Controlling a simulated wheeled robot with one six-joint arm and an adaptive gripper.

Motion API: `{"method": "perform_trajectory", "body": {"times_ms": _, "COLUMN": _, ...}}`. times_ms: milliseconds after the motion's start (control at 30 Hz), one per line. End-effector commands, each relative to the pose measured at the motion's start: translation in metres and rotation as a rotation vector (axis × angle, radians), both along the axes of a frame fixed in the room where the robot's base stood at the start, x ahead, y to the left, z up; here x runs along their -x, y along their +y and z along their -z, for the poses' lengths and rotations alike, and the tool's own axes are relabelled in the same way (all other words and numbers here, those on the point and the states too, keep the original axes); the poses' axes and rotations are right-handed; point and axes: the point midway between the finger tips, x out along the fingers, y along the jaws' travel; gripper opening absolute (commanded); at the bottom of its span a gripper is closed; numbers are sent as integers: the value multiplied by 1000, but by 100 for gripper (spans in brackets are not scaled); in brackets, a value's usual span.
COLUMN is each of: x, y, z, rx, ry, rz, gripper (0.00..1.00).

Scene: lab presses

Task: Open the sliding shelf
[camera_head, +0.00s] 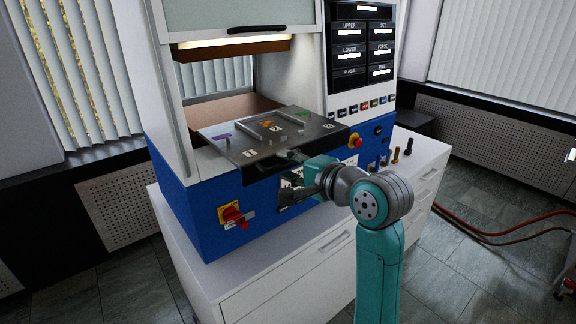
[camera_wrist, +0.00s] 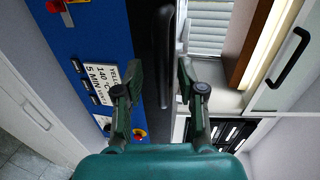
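The sliding shelf (camera_head: 287,141) is a dark metal plate in the press opening, projecting out over the blue front panel. Its dark front edge and bar handle (camera_wrist: 165,58) run upright through the middle of the wrist view. My gripper (camera_head: 286,178) is at the shelf's front edge. In the wrist view my gripper (camera_wrist: 158,78) has its fingers apart, one on each side of the shelf's front edge and handle. I cannot tell whether either finger touches it. In the head view my wrist partly hides the fingers and the handle.
The press has a blue base (camera_head: 190,195) with a red-and-yellow switch (camera_head: 232,216) at left and another (camera_head: 355,140) at right. A raised door (camera_head: 235,15) with a handle hangs above. White drawers (camera_head: 310,275) stand below; small coloured pegs (camera_head: 396,156) stand at right.

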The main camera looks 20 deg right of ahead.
Motion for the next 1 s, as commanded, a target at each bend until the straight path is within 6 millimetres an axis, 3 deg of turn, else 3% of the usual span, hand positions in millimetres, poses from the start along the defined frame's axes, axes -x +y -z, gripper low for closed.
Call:
{"method": "perform_trajectory", "body": {"times_ms": 533, "x": 89, "y": -30, "z": -20, "rx": 1, "ry": -2, "rz": 4, "gripper": 39}}
{"method": "perform_trajectory", "body": {"times_ms": 700, "x": 103, "y": -34, "z": -23, "rx": 0, "ry": -1, "rz": 2, "gripper": 39}}
{"method": "perform_trajectory", "body": {"times_ms": 1000, "x": 107, "y": -35, "z": -24, "rx": 0, "ry": 0, "rz": 0, "gripper": 39}}
